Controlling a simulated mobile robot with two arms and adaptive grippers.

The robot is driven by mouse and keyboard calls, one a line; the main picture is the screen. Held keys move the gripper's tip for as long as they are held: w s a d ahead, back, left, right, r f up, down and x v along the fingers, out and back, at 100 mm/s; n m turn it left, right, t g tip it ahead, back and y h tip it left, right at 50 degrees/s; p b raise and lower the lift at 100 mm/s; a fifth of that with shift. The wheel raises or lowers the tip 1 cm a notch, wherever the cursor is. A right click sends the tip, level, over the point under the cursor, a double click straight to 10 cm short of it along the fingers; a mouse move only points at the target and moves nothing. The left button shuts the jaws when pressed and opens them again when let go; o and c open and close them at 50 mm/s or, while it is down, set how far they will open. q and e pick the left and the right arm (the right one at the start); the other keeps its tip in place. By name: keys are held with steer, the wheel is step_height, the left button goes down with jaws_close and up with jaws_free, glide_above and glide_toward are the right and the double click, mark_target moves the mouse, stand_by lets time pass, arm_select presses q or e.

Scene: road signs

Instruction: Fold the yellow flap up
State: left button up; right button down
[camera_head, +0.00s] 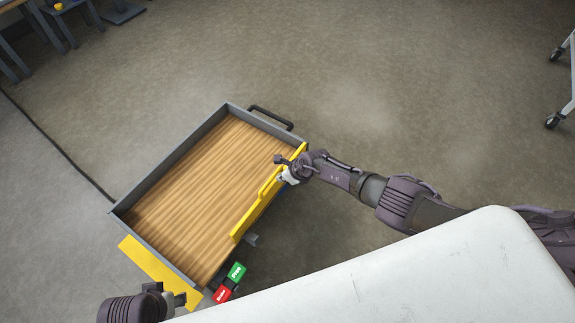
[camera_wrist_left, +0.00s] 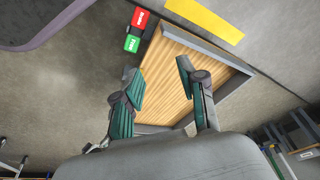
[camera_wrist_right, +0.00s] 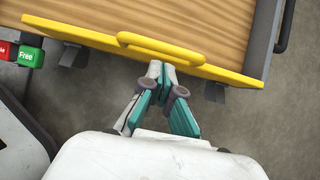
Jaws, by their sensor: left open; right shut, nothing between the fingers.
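The yellow flap (camera_head: 262,198) runs along the right long side of the wood-floored cart (camera_head: 170,172); in the head view it looks raised along that edge. In the right wrist view the flap (camera_wrist_right: 215,73) carries a yellow handle bar (camera_wrist_right: 160,45). My right gripper (camera_head: 284,174) is shut and empty, with its fingertips at the flap beside the handle bar; contact is hard to tell. My left gripper (camera_head: 172,295) is open and empty at the cart's near left corner. The left wrist view shows its spread fingers (camera_wrist_left: 160,75) over the wooden floor.
A green "Free" block (camera_head: 237,271) and a red block (camera_head: 222,294) sit at the cart's near corner. A black handle (camera_head: 271,117) is at the far end. Open floor surrounds the cart's far side.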

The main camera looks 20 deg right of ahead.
arm_select(q)
steer(key=s+f+p, duration=0.2)
steer(key=s+f, duration=0.1)
steer(key=f, duration=0.6)
steer(key=s+f+g+p, duration=0.1)
steer(key=s+f+p, duration=0.2)
steer(key=f, duration=0.6)
steer(key=shift+s+a+f, duration=0.15)
steer(key=shift+a+f, duration=0.1)
steer(key=shift+a, duration=0.1)
arm_select(e)
step_height(320, 180, up, 8)
steer(key=s, duration=0.1)
steer(key=shift+s+d, duration=0.15)
steer(key=shift+d, duration=0.3)
